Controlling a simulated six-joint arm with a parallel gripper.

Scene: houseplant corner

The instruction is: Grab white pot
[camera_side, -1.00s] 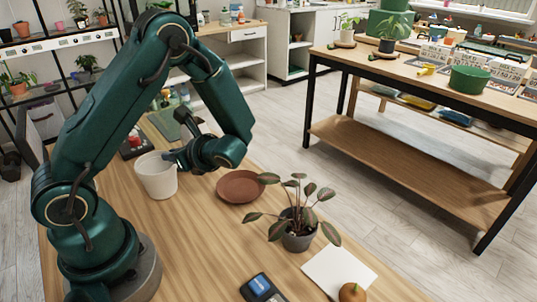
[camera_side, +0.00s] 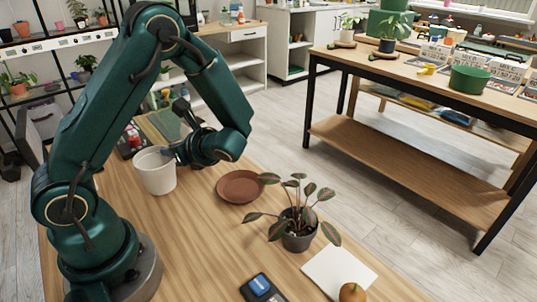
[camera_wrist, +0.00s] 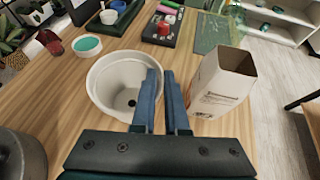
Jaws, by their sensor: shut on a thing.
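The white pot (camera_side: 154,172) is upright and empty at the left of the wooden table in the side view. In the wrist view the white pot (camera_wrist: 106,84) shows its open mouth and a dark drain hole in its floor. My gripper (camera_side: 174,154) is at the pot's right rim. In the wrist view my gripper (camera_wrist: 161,76) has one blue finger inside the pot and the other outside, shut on the rim wall between them. Whether the pot's base touches the table is hard to tell.
A white carton (camera_wrist: 220,88) stands close right of my fingers. A terracotta saucer (camera_side: 240,187) and a potted plant (camera_side: 298,240) are to the right. A dark tray (camera_wrist: 158,30) and green mat (camera_wrist: 211,30) lie beyond the pot. Bare table lies in front.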

